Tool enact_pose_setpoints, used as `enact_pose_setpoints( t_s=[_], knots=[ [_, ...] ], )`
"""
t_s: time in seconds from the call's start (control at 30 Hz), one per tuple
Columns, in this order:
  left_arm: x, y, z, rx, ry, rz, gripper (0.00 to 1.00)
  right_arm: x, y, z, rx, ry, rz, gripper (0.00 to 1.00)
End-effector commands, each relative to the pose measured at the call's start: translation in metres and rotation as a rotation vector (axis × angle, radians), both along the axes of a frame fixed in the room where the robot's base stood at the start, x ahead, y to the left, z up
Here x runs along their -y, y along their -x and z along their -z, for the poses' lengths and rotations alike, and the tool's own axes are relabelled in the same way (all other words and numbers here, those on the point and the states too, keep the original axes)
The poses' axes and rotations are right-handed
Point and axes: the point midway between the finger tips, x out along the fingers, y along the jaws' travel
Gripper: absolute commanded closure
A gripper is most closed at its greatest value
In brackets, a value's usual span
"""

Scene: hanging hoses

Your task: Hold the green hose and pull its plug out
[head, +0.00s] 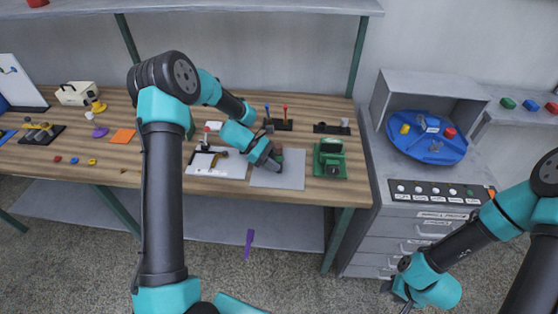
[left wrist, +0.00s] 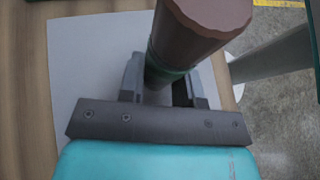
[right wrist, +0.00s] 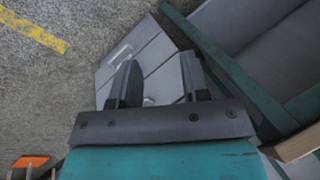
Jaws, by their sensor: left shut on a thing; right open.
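My left gripper (head: 274,165) is low over a grey mat (head: 291,180) on the bench. It is shut on a thick brown cylinder with a green band (left wrist: 205,22), seen large and tilted between its fingers (left wrist: 158,86) in the left wrist view. The green part sits down at the fingers, and its lower end is hidden by them. I cannot tell from this whether the brown part is the plug of the green hose. My right gripper (right wrist: 156,82) is open and empty, pointing at the floor and a grey drawer unit. In the head view it is at the lower right, partly cut off.
Stands with small tools (head: 279,125) are behind. A purple strip (head: 249,244) shows below the bench edge.

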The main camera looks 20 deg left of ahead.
Motion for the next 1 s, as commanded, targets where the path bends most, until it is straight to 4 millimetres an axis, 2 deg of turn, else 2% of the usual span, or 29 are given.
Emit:
enact_pose_setpoints(
  t_s=[0.13,0.27,0.33,0.47,0.67,1.0],
  knots=[
    [0.0,0.0,0.0,0.0,0.0,0.0,0.82,0.0,0.0,0.0,0.0,0.0,0.0,0.57],
    [0.0,0.0,0.0,0.0,0.0,0.0,0.82,-0.001,-0.002,-0.001,0.005,0.0,-0.006,0.46],
    [0.0,0.0,0.0,0.0,0.0,0.0,0.82,-0.003,-0.006,-0.004,0.017,-0.001,-0.02,0.4],
    [0.0,0.0,0.0,0.0,0.0,0.0,0.82,-0.013,-0.024,-0.016,0.067,-0.002,-0.081,0.4],
    [0.0,0.0,0.0,0.0,0.0,0.0,0.82,-0.044,-0.069,-0.056,0.207,-0.005,-0.26,0.4],
    [0.0,0.0,0.0,0.0,0.0,0.0,0.82,-0.126,-0.14,-0.151,0.478,0.019,-0.64,0.4]
  ],
)
